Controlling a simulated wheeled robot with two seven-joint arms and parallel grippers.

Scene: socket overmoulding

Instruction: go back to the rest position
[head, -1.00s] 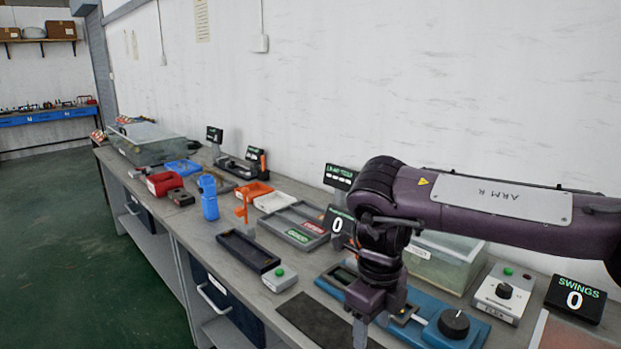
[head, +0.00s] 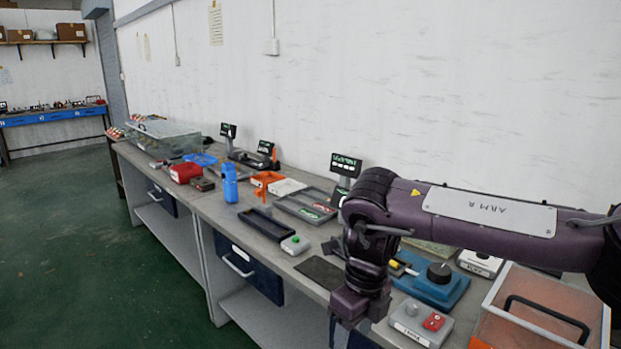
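My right arm, marked ARM R, comes in from the right. Its gripper (head: 350,318) hangs down at the front edge of the workbench (head: 212,207), with the fingers partly cut off from clear sight by the wrist. I cannot make out whether the fingers are apart or together, and no held object shows. My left gripper and arm are not in view.
The blue fixture (head: 432,289) with a black knob, the grey box with a red button (head: 421,322) and the orange clear-sided bin (head: 540,303) lie close right of the arm. Green floor (head: 80,240) is open.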

